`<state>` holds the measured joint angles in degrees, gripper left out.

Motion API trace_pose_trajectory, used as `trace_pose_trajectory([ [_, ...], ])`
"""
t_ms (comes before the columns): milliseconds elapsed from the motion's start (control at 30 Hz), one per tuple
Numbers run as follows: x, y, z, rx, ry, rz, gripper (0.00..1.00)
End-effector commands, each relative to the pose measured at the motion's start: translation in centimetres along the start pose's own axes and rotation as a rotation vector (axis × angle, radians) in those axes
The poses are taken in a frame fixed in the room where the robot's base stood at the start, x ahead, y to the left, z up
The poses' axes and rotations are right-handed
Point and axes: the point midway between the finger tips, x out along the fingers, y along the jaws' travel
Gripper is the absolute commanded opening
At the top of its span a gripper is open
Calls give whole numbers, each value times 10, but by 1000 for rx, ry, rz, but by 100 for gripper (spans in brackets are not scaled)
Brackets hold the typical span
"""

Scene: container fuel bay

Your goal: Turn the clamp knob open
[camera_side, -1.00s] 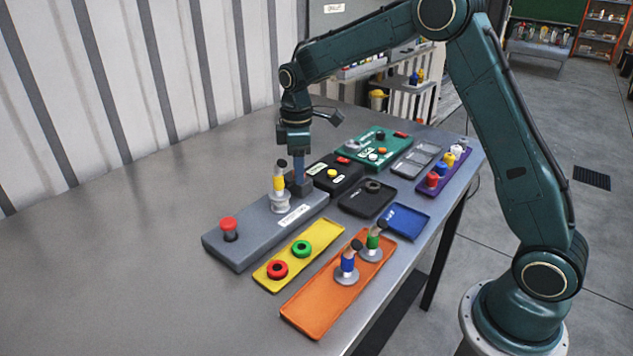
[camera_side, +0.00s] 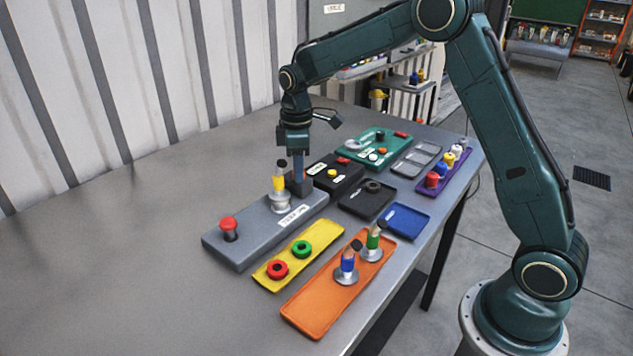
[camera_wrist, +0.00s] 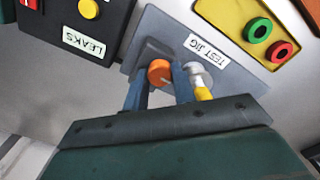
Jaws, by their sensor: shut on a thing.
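The clamp knob (camera_wrist: 159,72) is orange and round, with a pale mark on its face. It stands on the grey test jig (camera_wrist: 220,72), which also shows in the side view (camera_side: 255,236). My gripper (camera_wrist: 158,80) points down with one finger on each side of the knob and is shut on it. In the side view my gripper (camera_side: 299,182) is over the far end of the jig, and the knob is hidden by the fingers and a dark block. A yellow-bodied injector (camera_side: 279,185) stands upright in a silver seat right beside the fingers.
A red button (camera_side: 229,225) stands at the jig's near end. A yellow tray (camera_side: 318,235) with a red and a green ring lies in front, then an orange tray (camera_side: 315,302) with two injectors. A black box (camera_side: 335,172) is close behind. The table's left is clear.

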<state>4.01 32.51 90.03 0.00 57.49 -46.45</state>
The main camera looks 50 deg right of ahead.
Motion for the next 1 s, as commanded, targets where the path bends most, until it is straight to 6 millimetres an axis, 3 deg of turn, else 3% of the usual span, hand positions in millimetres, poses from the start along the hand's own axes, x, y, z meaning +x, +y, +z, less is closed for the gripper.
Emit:
trace_pose_trajectory([
  [367,-1,0,0,224,1,1,4],
  [1000,-1,0,0,824,2,1,4],
])
